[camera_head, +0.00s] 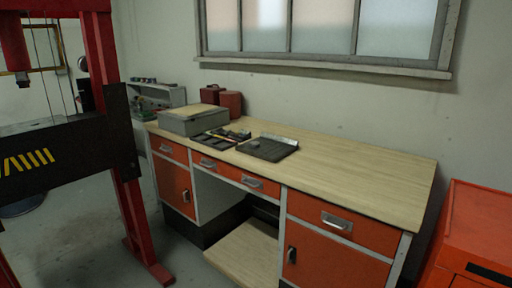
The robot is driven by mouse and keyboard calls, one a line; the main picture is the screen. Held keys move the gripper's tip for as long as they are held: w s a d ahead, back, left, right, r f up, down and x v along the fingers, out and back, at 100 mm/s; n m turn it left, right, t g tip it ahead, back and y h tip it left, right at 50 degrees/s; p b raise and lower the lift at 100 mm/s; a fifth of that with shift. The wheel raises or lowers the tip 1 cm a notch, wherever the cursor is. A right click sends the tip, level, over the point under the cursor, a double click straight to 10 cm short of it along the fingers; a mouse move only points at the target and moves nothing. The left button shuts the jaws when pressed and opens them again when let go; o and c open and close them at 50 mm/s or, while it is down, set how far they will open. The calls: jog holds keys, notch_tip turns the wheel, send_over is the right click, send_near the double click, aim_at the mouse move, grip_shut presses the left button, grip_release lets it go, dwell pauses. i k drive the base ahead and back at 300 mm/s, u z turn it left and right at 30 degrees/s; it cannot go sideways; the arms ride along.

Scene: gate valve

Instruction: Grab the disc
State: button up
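My gripper is not in view. I cannot pick out the disc for certain. A dark flat tray (268,150) lies on the light wooden top of the workbench (345,168), and a small grey shape (254,144) on it is too small to identify. Left of it are dark flat trays (213,140) with small tools. A dark round thing (22,206) is on the floor at the far left, partly hidden behind the press.
A red and black press (125,190) stands at the left. The bench has orange drawers and doors (337,219). A grey case (190,122) and dark red boxes (230,103) stand at its back left. An orange cabinet (478,225) is at the right. The bench top's right half is clear.

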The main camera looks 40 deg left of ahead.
aim_at(254, 144)
jog(key=k, duration=0.35)
jog(key=u, duration=1.55)
jog(key=i, duration=0.8)
jog(key=u, duration=0.45)
jog(key=i, duration=1.15)
jog(key=z, duration=0.4)
